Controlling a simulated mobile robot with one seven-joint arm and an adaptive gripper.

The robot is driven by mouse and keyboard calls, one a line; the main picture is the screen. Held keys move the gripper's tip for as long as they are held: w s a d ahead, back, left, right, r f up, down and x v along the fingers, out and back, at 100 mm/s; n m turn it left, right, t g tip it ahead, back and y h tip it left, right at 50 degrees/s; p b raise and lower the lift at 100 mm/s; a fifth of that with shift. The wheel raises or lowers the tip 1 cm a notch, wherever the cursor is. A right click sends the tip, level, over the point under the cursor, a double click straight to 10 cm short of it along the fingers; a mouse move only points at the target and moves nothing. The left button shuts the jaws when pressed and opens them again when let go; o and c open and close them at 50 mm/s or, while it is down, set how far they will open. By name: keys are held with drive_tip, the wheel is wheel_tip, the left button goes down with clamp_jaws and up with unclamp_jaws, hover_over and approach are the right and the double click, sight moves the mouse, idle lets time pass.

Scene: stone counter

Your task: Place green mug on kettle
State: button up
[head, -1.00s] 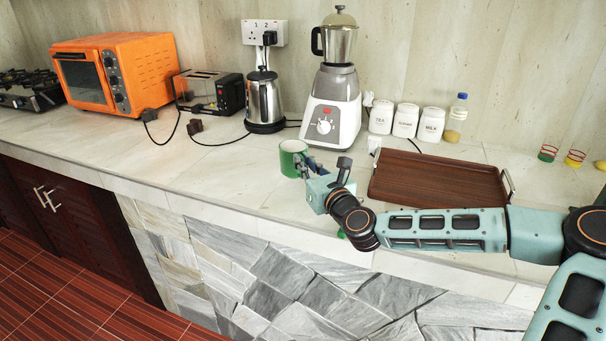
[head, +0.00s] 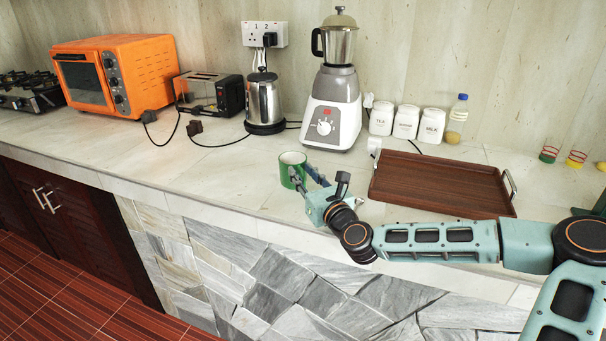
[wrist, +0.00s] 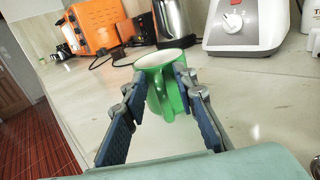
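The green mug (head: 286,176), pale inside, is at the middle of the counter, left of the tray; it also shows in the wrist view (wrist: 157,92). My gripper (head: 304,175) has a finger against each side of it, as the wrist view (wrist: 160,84) shows, with the handle facing me between them. Whether the mug's base touches the counter is unclear. The steel kettle (head: 263,101), with a black lid and base, stands upright farther back under the socket; part of it shows at the top of the wrist view (wrist: 172,20).
A white blender (head: 331,122) stands right of the kettle, a toaster (head: 208,93) and orange oven (head: 116,73) to its left. A brown tray (head: 440,185), white canisters (head: 405,122) and a bottle (head: 457,120) are at right. Cables lie before the kettle and toaster. The counter's middle-left is clear.

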drive_tip(key=shift+r, duration=0.1)
drive_tip(key=shift+s, duration=0.1)
drive_tip(key=v, duration=1.2)
drive_tip(key=shift+r+p, duration=0.1)
drive_tip(key=shift+p, duration=0.3)
